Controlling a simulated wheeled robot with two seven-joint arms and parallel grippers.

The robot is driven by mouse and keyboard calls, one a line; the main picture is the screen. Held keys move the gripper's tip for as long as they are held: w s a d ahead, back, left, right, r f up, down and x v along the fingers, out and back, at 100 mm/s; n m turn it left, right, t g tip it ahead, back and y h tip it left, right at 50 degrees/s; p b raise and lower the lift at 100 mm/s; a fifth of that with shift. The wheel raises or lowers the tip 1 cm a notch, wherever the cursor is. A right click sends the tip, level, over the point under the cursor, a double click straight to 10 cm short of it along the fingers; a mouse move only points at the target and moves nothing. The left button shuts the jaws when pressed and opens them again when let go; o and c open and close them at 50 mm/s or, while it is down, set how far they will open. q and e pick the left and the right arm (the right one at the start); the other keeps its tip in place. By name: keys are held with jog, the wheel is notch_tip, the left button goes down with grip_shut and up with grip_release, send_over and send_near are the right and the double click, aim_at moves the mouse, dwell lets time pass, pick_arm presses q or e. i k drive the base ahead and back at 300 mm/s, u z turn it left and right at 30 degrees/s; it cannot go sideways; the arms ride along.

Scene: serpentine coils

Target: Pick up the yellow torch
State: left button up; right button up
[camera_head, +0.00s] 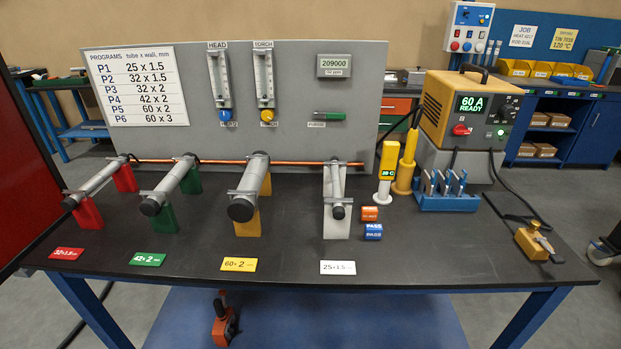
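A yellow torch-like tool (407,162) stands upright on the dark table, right of centre. It has a thick lower body and a thin upper end. It is just right of a yellow handheld meter (388,165) with a small green display and a pale base. The green-lit yellow power unit (462,110) stands close behind it on the right. Nothing grips the torch. Neither my left nor my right gripper is in view.
Several tubes on coloured stands fill the left and middle table (300,265). A cable runs to a yellow block (531,243). The front right is largely clear.

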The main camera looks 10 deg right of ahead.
aim_at(408, 161)
jog(key=z, duration=0.85)
jog(key=i, duration=0.5)
jog(key=u, duration=0.45)
